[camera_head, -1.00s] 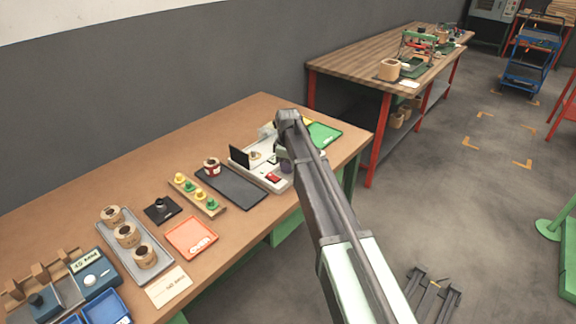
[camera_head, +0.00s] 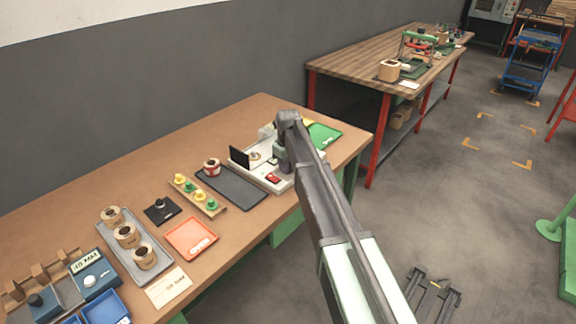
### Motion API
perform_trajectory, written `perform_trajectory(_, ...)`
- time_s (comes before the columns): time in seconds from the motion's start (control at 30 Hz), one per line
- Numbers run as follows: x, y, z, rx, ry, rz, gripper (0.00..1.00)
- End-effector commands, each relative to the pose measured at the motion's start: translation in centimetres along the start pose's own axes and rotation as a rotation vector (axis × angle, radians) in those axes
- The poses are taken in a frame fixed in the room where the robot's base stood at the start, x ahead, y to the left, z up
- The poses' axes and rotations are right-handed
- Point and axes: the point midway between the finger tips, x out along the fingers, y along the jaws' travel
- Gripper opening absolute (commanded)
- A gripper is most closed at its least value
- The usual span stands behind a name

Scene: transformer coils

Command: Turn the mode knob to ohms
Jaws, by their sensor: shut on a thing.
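The white tester (camera_head: 268,180) with an upright dark panel (camera_head: 239,157) and a small red part (camera_head: 273,178) stands toward the right end of the near bench. My gripper (camera_head: 283,164) is down over the tester's right part, mostly hidden by my own wrist and arm. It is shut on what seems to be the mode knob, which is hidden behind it. The knob's pointer and markings cannot be seen.
A dark mat (camera_head: 232,187) lies left of the tester and a green tray (camera_head: 322,136) right of it. Further left are a board of yellow and green pegs (camera_head: 198,195), an orange tray (camera_head: 190,238) and a grey tray of coils (camera_head: 164,262).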

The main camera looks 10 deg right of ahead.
Motion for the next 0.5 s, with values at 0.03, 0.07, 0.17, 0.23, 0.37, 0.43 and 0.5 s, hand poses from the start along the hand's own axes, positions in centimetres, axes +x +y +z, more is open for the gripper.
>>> perform_trajectory(0.03,0.01,-0.01,0.01,0.042,0.000,0.000,0.05)
perform_trajectory(0.07,0.01,-0.01,0.01,0.070,0.000,0.000,0.05)
perform_trajectory(0.17,0.01,-0.01,0.02,0.163,0.000,0.000,0.05)
perform_trajectory(0.23,0.01,-0.01,0.02,0.225,0.000,0.000,0.05)
perform_trajectory(0.37,0.01,-0.01,0.02,0.329,0.000,0.000,0.05)
perform_trajectory(0.43,0.01,-0.01,0.02,0.379,0.000,0.000,0.05)
perform_trajectory(0.5,0.01,-0.01,0.02,0.421,0.000,0.000,0.05)
